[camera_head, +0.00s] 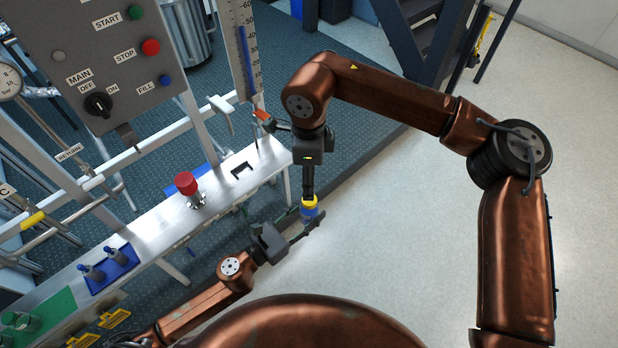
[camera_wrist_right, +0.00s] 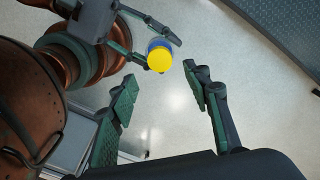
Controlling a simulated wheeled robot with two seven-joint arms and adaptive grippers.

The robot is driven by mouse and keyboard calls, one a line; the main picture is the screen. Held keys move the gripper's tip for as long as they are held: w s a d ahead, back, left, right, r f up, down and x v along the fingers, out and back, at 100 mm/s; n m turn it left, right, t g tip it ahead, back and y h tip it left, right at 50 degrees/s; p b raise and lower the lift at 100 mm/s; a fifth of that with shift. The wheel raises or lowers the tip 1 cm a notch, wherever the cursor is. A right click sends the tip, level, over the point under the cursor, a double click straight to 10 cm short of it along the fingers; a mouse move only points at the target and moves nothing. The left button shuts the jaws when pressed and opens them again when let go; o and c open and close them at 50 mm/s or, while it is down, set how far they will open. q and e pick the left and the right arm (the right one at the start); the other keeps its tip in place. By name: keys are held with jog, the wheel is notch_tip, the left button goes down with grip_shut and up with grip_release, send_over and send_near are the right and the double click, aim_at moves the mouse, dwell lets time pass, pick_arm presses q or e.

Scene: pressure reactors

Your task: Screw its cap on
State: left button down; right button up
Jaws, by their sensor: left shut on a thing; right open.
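A small round piece with a yellow top and a blue lower part (camera_head: 309,208) is held by my left gripper (camera_head: 300,222), above the floor just off the bench's right edge. In the right wrist view the same yellow-and-blue piece (camera_wrist_right: 159,58) shows its yellow face between the left gripper's fingers. I cannot tell whether the yellow part is a separate cap. My right gripper (camera_head: 308,185) points down from above, close over it in the head view. In the right wrist view the right gripper's fingers (camera_wrist_right: 162,85) are spread and empty, with the piece beyond them.
The metal bench (camera_head: 150,225) carries a red knob (camera_head: 187,183), a blue tray (camera_head: 110,268) with small blue-topped items and a green mat (camera_head: 48,312) with glassware. A control panel (camera_head: 100,60) and pipes stand behind. Open floor (camera_head: 400,230) lies right.

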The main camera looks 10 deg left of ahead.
jog(key=shift+f, duration=0.1)
jog(key=shift+f, duration=3.9)
grip_shut()
jog(key=shift+o, duration=0.7)
grip_release()
jog(key=shift+r, duration=0.1)
notch_tip(320, 180, up, 12)
